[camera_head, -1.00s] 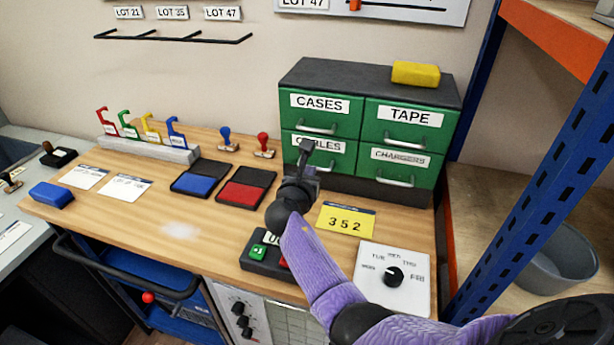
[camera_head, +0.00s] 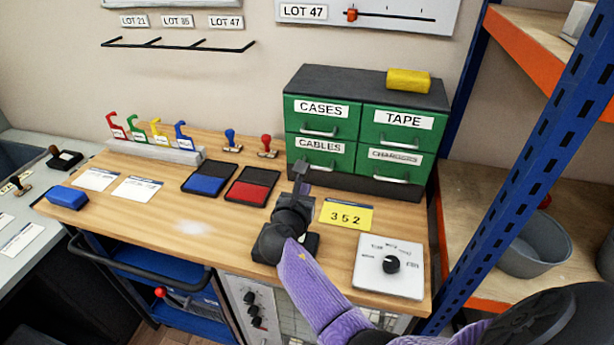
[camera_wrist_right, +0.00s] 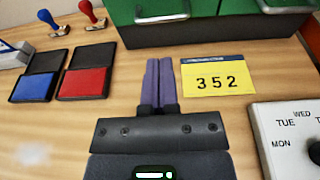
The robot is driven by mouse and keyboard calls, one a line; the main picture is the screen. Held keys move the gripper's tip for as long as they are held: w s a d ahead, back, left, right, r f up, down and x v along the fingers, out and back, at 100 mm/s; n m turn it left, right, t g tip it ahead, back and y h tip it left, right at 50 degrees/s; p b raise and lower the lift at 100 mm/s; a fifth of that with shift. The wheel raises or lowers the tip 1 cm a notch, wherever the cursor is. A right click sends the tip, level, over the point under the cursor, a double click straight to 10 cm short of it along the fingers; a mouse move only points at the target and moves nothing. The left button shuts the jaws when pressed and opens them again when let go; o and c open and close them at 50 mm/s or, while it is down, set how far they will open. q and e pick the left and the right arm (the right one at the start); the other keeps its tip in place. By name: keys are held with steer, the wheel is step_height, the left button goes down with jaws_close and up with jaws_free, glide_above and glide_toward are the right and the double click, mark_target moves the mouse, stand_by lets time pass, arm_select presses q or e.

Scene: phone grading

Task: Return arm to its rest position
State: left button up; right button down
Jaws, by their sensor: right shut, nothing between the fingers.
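My right gripper (camera_head: 301,172) is above the wooden table, in front of the green drawer cabinet (camera_head: 366,127). Its arm comes in from the lower right. In the right wrist view the gripper (camera_wrist_right: 158,65) has its two purple fingers together, with nothing between them. Left of its fingers are the red ink pad (camera_wrist_right: 87,82) and blue ink pad (camera_wrist_right: 36,87). Right of them lies the yellow 352 card (camera_wrist_right: 217,78). My left gripper is not in view.
A white dial panel (camera_head: 389,267) lies at the table's front right. Stamps (camera_head: 231,140) and colored hooks (camera_head: 158,132) stand along the back. A blue shelf post (camera_head: 530,170) rises on the right. The table's left front is mostly clear.

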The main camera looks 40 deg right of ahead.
steer(key=s+a+f+m+g, duration=0.1)
steer(key=s+m, duration=0.1)
steer(key=s, duration=0.1)
steer(key=s+a+f+m+y, duration=0.1)
steer(key=s+m, duration=0.2)
steer(key=s+a+m+g+y+p, duration=0.1)
steer(key=s+a+m, duration=0.1)
steer(key=s+m, duration=0.1)
steer(key=shift+s+f+g, duration=0.3)
steer(key=shift+s+f, duration=0.1)
steer(key=shift+s, duration=0.1)
steer(key=s+a+f+m+g+y, duration=0.1)
steer(key=s+a+m+g+y, duration=0.1)
steer(key=s+a+m+y, duration=0.5)
steer(key=s+a+f+m+g+y, duration=0.1)
steer(key=s+a+m+g+y, duration=0.25)
steer(key=s+m, duration=0.7)
steer(key=s+f+n+b, duration=0.1)
steer(key=s+f+b, duration=0.15)
steer(key=f, duration=0.95)
steer(key=s+f+b, duration=0.1)
steer(key=f+b, duration=0.2)
steer(key=f, duration=1)
steer(key=s+d+f+g+h+b, duration=0.1)
steer(key=s+d+f+b, duration=0.1)
steer(key=s+f, duration=1)
steer(key=shift+s+d+n+g+b, duration=0.3)
steer(key=shift+d+n+g+b, duration=0.05)
steer(key=shift+d, duration=0.25)
